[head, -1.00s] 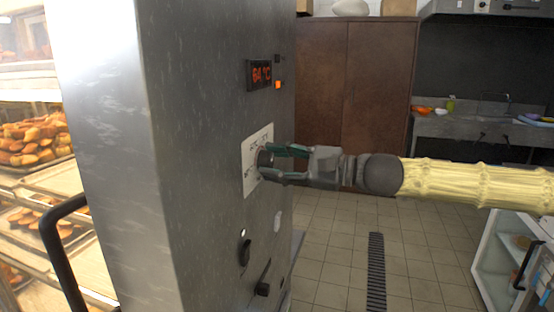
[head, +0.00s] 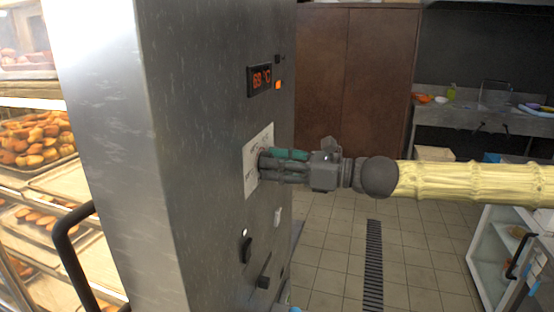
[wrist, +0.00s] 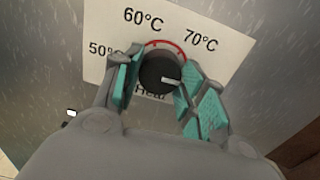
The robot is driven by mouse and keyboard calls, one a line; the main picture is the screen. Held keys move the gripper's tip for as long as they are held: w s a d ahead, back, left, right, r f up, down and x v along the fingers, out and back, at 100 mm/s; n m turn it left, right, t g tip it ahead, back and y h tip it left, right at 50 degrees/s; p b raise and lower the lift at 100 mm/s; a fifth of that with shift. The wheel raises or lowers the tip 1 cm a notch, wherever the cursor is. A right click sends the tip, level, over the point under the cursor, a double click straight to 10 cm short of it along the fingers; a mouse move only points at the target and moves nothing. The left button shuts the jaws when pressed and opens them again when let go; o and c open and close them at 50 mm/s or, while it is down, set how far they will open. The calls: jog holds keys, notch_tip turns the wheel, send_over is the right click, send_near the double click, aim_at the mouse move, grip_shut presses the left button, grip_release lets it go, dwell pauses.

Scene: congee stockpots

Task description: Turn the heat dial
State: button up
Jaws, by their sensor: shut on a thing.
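The heat dial (wrist: 156,74) is a dark round knob on a white plate (wrist: 205,22) marked 50°C, 60°C and 70°C, with a red arc above the knob. Its white pointer line points to the right in the wrist view. My gripper (head: 265,161) reaches the machine's side panel from the right and is shut on the dial. Its teal-padded fingers (wrist: 159,78) lie on either side of the knob in the wrist view. In the head view the fingers mostly hide the dial. The red display (head: 261,78) above seems to read 69 °C.
The plate is on a tall metal cabinet (head: 215,60). Below the dial are a black knob (head: 245,250) and a lever (head: 264,272). A black handle bar (head: 72,255) and bread racks are at left. Tiled floor (head: 335,250) lies open at right.

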jog(key=shift+m, duration=0.3)
jog(key=o, duration=1.1)
jog(key=shift+w, duration=0.1)
jog(key=shift+d, duration=0.1)
jog(key=shift+v, duration=5.95)
